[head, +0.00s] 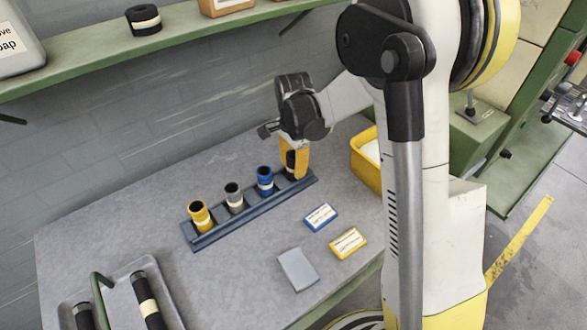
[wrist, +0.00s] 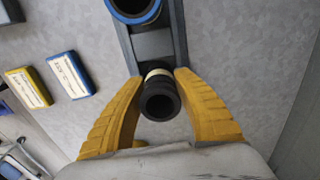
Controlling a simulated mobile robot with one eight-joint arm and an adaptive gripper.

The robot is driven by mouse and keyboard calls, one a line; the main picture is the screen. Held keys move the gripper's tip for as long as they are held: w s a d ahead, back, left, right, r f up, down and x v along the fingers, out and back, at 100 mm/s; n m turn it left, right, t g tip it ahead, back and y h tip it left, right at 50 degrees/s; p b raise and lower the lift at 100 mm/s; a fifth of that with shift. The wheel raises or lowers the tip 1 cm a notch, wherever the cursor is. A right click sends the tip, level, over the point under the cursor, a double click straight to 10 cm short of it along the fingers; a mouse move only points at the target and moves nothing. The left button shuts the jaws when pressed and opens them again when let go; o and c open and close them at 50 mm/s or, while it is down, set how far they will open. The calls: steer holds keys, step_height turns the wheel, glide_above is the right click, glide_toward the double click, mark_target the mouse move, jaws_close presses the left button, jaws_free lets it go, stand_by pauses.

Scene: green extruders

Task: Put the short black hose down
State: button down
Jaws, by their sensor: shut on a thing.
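The short black hose (wrist: 160,100) has a cream band and stands upright between the yellow fingers of my gripper (wrist: 160,105) in the wrist view. My gripper is shut on it. In the head view my gripper (head: 294,162) is at the right end of a dark blue rack (head: 210,237), and the black hose (head: 291,158) shows partly between the fingers. The hose is at the rack's end position; its lower end is hidden, so I cannot tell whether it touches the rack. Yellow (head: 200,217), grey (head: 234,198) and blue (head: 265,181) hoses stand upright in the rack.
A yellow bin (head: 367,165) is close to the right of my gripper. Blue (head: 320,217) and yellow (head: 348,243) labelled boxes and a grey plate (head: 298,269) lie in front. A tray (head: 172,313) with long black hoses is front left. A green shelf (head: 190,42) runs above.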

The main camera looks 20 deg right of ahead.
steer(key=shift+r, duration=0.1)
steer(key=shift+f, duration=0.25)
steer(key=c, duration=1)
jaws_free()
steer(key=shift+r, duration=0.1)
